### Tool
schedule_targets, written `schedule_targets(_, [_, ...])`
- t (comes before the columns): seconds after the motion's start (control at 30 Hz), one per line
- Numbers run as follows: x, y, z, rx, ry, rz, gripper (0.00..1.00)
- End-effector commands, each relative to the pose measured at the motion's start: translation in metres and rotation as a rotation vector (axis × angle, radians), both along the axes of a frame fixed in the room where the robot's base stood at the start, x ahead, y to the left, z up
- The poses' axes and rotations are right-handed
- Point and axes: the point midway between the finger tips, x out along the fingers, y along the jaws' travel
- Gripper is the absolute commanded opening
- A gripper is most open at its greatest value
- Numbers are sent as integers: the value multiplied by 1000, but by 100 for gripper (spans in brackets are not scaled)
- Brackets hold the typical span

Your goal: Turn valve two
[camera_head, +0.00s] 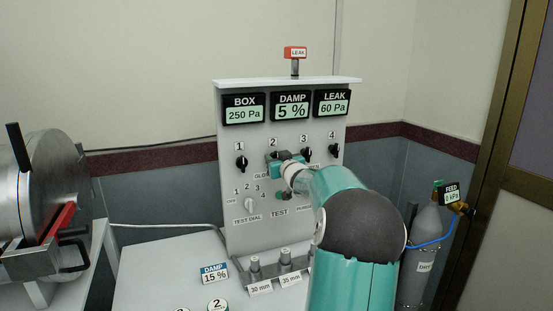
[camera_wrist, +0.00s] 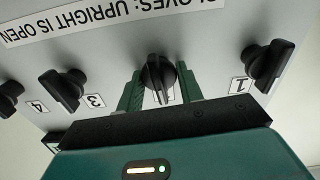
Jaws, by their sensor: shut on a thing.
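Valve two is a black knob (camera_wrist: 158,76) on the grey panel. My gripper (camera_wrist: 160,86) has its two green fingers on either side of the knob in the wrist view and is shut on it. The knob's grip ridge looks close to upright on the panel, perhaps slightly tilted. Its number label is mostly hidden behind the knob in the wrist view. In the head view my gripper (camera_head: 285,160) covers the knob below the label 2 (camera_head: 273,142). The sign (camera_wrist: 110,18) reads "GLOVES: UPRIGHT IS OPEN", upside down in the wrist view.
Valve one (camera_wrist: 266,64) sits beside my gripper; valve three (camera_wrist: 64,88) and valve four (camera_wrist: 9,97) are on the other side. Displays above show box 250 Pa, damp 5 % (camera_head: 292,106) and leak 60 Pa. A test dial (camera_head: 248,204) and cylinders (camera_head: 285,256) are below.

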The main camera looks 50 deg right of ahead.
Motion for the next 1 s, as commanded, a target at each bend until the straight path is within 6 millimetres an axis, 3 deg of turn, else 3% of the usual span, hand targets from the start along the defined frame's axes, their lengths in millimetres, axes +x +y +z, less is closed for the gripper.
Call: schedule_targets(1.0, [3, 5, -3, -779, 464, 3, 14])
